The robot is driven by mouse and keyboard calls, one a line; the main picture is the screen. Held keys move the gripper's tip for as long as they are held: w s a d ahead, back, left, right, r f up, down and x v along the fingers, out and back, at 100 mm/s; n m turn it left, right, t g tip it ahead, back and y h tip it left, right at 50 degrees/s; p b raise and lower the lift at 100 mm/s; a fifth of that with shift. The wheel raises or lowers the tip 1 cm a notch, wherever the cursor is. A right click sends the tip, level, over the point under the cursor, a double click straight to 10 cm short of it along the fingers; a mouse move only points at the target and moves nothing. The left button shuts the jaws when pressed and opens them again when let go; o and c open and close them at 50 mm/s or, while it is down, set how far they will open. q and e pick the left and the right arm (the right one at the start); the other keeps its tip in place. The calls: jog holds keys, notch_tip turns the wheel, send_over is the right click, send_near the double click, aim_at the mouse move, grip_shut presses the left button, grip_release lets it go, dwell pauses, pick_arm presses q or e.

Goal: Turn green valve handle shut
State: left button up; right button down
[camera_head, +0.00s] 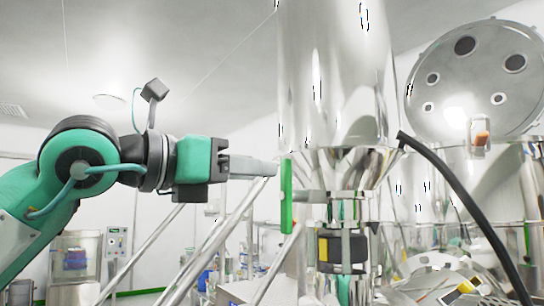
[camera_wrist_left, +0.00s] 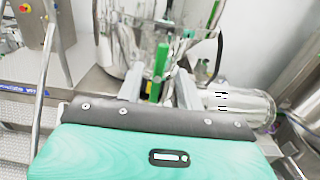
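The green valve handle (camera_head: 286,196) is a flat bar standing upright on the side of the steel pipe fitting below the large vessel. My left gripper (camera_head: 274,168) reaches in from the left, its fingertips close to the handle's upper part. In the left wrist view the handle (camera_wrist_left: 160,68) shows in the gap between the two spread fingers of my left gripper (camera_wrist_left: 160,84). The gripper is open and empty. I cannot tell whether a finger touches the handle. My right gripper is not in view.
The big steel vessel (camera_head: 335,75) rises above the valve. Slanted metal rails (camera_head: 215,245) run below my left arm. A black hose (camera_head: 465,200) curves down at the right. A round lid with ports (camera_head: 478,80) stands at the upper right.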

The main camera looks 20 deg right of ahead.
aim_at(282, 174)
pick_arm(q)
jog(key=p+x, duration=0.1)
jog(key=x, duration=0.3)
jog(key=shift+s+d, duration=0.1)
jog(key=shift+d, duration=0.05)
jog(key=shift+c, duration=0.5)
grip_shut()
